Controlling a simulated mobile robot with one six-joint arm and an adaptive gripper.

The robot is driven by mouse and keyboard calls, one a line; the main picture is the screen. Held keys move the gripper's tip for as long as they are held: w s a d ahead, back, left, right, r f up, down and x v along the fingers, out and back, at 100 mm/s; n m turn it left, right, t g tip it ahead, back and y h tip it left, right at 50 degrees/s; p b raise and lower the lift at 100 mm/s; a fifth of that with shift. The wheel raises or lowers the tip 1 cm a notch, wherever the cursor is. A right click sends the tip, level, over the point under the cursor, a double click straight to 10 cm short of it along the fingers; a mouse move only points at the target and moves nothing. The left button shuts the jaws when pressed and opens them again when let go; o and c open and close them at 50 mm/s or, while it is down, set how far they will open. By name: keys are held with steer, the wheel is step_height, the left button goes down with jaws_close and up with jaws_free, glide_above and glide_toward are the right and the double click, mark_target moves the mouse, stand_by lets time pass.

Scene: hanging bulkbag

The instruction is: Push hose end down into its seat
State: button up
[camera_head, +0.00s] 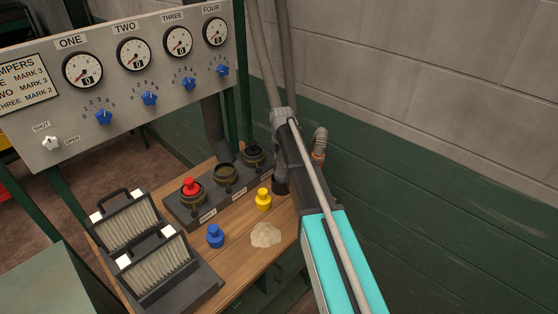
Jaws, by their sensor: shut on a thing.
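My arm reaches up from the bottom right, and its end, my gripper (284,117), is at the grey hose (263,55) that hangs from above, beside the wall. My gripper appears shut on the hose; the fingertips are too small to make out. A dark upright collar (280,184) stands on the bench's right side, below my gripper. My arm hides part of the space there, so I cannot tell whether the hose end touches a seat. A grey ribbed elbow (320,139) with a brownish ring shows just right of my arm.
A dark socket block holds a red plug (191,187), an open socket (227,175) and a black plug (253,153). Loose blue (215,236) and yellow (263,199) plugs and a pale powder pile (265,234) lie on the wooden bench. Filter panels (157,267) stand left; a gauge panel (130,95) is behind.

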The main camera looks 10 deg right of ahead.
steer(key=shift+f+b, duration=1.05)
steer(key=shift+f, duration=0.05)
stand_by(0.4)
steer(key=o, duration=1.2)
steer(key=shift+r, duration=0.1)
steer(key=shift+o, duration=0.2)
